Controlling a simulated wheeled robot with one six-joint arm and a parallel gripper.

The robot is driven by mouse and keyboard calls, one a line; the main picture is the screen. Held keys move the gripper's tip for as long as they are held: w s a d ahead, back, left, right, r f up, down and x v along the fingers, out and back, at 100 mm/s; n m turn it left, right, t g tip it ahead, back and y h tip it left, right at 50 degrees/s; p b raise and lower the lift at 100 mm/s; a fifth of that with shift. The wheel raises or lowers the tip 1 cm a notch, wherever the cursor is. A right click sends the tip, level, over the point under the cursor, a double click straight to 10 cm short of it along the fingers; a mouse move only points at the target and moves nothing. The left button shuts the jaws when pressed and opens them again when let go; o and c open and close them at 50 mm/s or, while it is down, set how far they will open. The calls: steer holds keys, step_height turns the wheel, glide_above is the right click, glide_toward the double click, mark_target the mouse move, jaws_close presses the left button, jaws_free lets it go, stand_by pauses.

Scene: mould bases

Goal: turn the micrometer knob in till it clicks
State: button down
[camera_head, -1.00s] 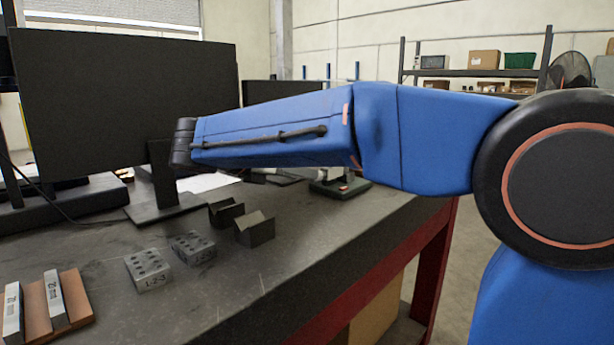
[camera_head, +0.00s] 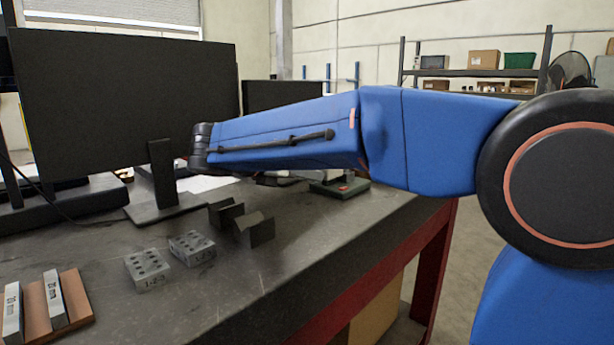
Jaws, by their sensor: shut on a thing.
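My blue arm (camera_head: 285,135) reaches across the picture from the right and its forearm hides what is behind it. My gripper does not show; its fingers are hidden behind the forearm. I cannot make out the micrometer or its knob. A dark green base with a small red spot (camera_head: 340,188) stands on the bench just below the forearm; what stands on it is mostly covered by the arm. A dark shape shows under the forearm to the left of this base, too hidden to name.
Two V-blocks (camera_head: 254,229) and two drilled metal blocks (camera_head: 147,269) sit on the dark bench (camera_head: 225,300). Two gauge bars lie on a brown holder (camera_head: 75,302) at the front left. A large monitor (camera_head: 120,110) stands behind.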

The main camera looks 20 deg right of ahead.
steer(key=shift+s+d+m+t+y, duration=0.15)
steer(key=shift+m+t+y, duration=0.35)
steer(key=shift+m+t, duration=0.5)
steer(key=m+t, duration=0.1)
steer(key=m, duration=0.2)
steer(key=shift+s+t+y, duration=0.2)
steer(key=shift+t+y, duration=0.2)
steer(key=m, duration=0.1)
steer(key=m+t, duration=0.1)
steer(key=m, duration=0.1)
steer(key=shift+s+d+f, duration=0.1)
steer(key=shift+f, duration=0.1)
steer(key=shift+f+m+t, duration=0.1)
steer(key=shift+m+t, duration=0.9)
steer(key=shift+m, duration=0.4)
steer(key=c, duration=1.6)
jaws_free()
steer(key=shift+s, duration=0.1)
steer(key=shift+o, duration=0.2)
